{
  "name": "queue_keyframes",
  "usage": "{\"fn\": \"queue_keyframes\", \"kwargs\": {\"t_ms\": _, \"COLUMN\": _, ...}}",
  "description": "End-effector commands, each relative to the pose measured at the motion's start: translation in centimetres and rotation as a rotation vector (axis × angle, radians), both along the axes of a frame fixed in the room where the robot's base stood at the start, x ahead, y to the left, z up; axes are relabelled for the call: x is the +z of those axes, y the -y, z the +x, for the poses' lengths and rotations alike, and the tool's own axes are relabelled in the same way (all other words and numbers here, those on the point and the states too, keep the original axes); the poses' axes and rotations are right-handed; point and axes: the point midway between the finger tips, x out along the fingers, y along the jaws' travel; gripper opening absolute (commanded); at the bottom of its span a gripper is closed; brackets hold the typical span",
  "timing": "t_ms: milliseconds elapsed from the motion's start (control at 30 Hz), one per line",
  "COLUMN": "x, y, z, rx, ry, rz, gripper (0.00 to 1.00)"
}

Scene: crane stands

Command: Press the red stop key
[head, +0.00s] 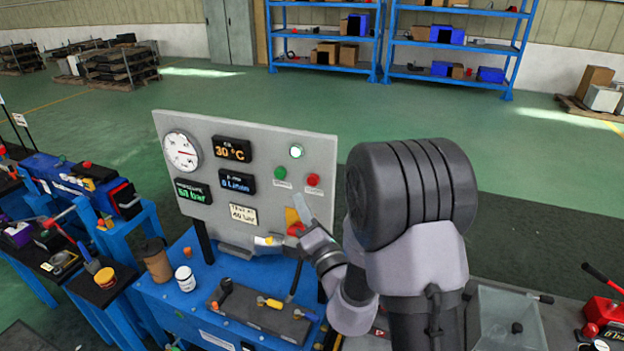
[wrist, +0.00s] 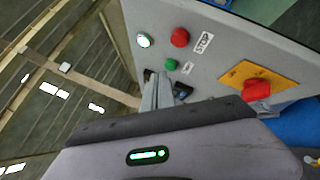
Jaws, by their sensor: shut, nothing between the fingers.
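The red stop key (head: 313,180) sits at the right of the grey upright panel (head: 250,130). In the wrist view the red key (wrist: 180,38) has a STOP label (wrist: 203,43) beside it. A green key (head: 280,173) is to its left in the head view and also shows in the wrist view (wrist: 171,64).
A lit white lamp (head: 296,151) is above the keys. A red knob on a yellow plate (wrist: 238,74) is lower on the panel, near my gripper. A gauge (head: 181,151) and displays fill the left side. A cup (head: 157,260) and tools stand on the blue bench below.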

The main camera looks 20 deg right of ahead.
Motion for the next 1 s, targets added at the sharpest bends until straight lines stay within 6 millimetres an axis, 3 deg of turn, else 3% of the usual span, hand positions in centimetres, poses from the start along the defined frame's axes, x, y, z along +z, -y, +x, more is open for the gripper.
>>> {"fn": "queue_keyframes", "kwargs": {"t_ms": 200, "x": 0.2, "y": 1.8, "z": 2.4, "rx": 0.0, "ry": 0.0, "rz": 0.0, "gripper": 0.0}}
{"fn": "queue_keyframes", "kwargs": {"t_ms": 400, "x": 0.1, "y": 2.7, "z": 3.6, "rx": 0.001, "ry": 0.0, "rz": -0.001, "gripper": 0.0}}
{"fn": "queue_keyframes", "kwargs": {"t_ms": 1000, "x": 0.0, "y": 2.8, "z": 3.8, "rx": 0.001, "ry": 0.0, "rz": 0.0, "gripper": 0.0}}
